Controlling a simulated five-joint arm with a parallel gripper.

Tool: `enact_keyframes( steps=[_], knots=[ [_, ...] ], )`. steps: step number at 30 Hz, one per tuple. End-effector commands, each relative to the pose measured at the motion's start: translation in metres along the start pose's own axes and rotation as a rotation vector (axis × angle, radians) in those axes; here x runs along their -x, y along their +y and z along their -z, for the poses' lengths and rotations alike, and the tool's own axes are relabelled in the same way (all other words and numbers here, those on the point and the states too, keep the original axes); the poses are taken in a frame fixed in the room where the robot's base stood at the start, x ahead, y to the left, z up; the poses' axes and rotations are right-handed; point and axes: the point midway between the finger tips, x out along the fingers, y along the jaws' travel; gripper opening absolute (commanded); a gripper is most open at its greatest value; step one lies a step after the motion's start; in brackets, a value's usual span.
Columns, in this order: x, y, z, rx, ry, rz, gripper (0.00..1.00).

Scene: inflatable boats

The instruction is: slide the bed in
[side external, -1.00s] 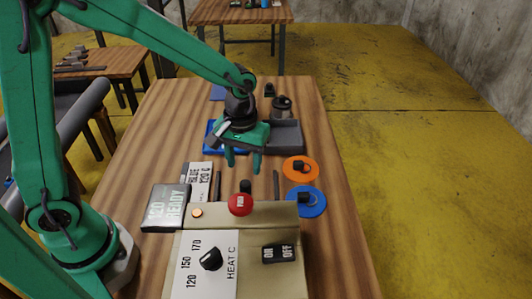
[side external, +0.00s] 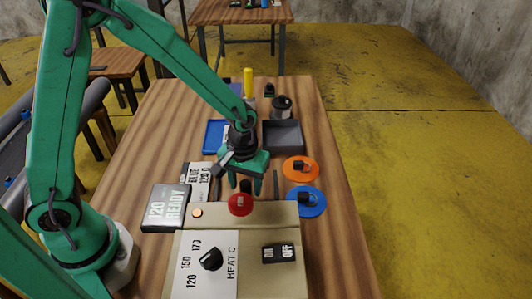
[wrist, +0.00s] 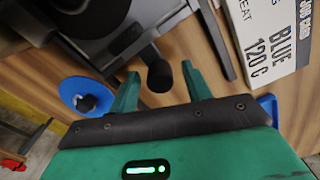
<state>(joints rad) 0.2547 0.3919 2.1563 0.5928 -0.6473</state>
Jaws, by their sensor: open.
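The beige heat machine (side external: 240,215) stands at the front of the table, with a red push button (side external: 241,204) on top. A black knob (side external: 246,186), apparently the bed's handle, sticks out of its far side between two dark rails (side external: 276,182). The bed itself is mostly hidden. My gripper (side external: 246,184) is open and low at the knob. In the wrist view the knob (wrist: 160,76) lies between the two green fingers, with a gap on either side. The display (side external: 166,208) reads 120 READY.
A white card (wrist: 270,40) reading BLUE 120 C lies beside the left rail. Orange (side external: 300,169) and blue (side external: 306,201) discs with black knobs lie at right. A blue tray (side external: 213,135), a grey tray (side external: 283,136) and a yellow cylinder (side external: 248,82) stand behind.

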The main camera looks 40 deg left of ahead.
Motion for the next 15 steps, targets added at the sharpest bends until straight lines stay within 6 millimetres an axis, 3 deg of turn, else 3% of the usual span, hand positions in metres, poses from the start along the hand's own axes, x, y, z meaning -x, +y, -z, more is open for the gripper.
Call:
enact_keyframes(
  steps=[7,12,15],
  knots=[
    [-0.0006,-0.0001,-0.0001,0.000,0.000,0.000,0.48],
    [-0.0004,0.0000,-0.0001,0.000,0.000,0.000,0.15],
    [-0.0004,0.0000,0.0000,0.000,0.000,0.000,0.00]
  ],
)
